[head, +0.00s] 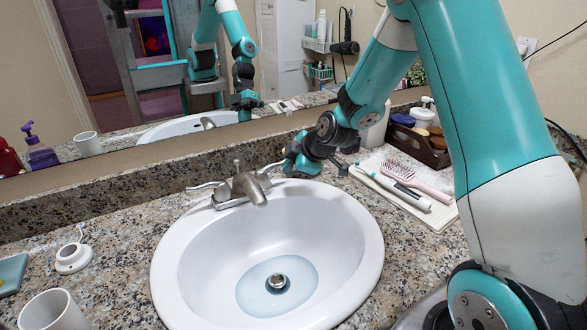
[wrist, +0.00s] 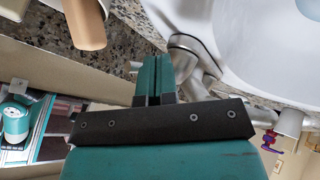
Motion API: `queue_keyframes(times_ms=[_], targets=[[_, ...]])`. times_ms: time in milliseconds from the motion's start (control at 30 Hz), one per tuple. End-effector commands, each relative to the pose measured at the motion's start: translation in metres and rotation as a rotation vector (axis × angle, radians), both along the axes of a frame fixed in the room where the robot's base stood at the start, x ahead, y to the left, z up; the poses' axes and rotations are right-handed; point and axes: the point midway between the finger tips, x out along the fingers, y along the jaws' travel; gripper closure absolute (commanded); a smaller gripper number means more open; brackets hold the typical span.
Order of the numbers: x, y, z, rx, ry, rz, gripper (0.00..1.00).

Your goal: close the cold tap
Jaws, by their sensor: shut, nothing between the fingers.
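The metal faucet (head: 245,186) stands behind the white sink (head: 172,262), with a lever handle on each side of its spout. The left lever (head: 205,186) points left; the right lever (head: 271,167) points right, toward my gripper. No hot or cold mark is readable. No stream shows under the spout, and a shallow pool of water lies around the drain. My gripper (head: 290,166) is just right of the right lever, above the sink's back rim. In the wrist view my gripper (wrist: 154,62) is shut and empty, beside metal faucet parts (wrist: 190,50). Contact cannot be told.
A tray (head: 440,216) with a pink brush and a white-teal toothbrush lies right of the sink. A dark basket (head: 430,153) of toiletries stands behind it. A white cup (head: 52,312) and a small white device (head: 73,258) stand left. The mirror rises behind the counter.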

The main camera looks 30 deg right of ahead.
Motion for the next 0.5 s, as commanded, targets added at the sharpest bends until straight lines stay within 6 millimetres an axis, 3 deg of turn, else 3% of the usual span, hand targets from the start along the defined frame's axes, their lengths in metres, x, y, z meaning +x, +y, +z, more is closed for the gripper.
queue_keyframes(times_ms=[133, 300, 500], targets=[[-0.019, 0.006, -0.010, -0.004, 0.002, 0.007, 1.00], [-0.039, -0.014, 0.028, -0.006, -0.003, 0.001, 1.00], [-0.060, -0.035, 0.056, -0.007, 0.000, -0.006, 1.00]])
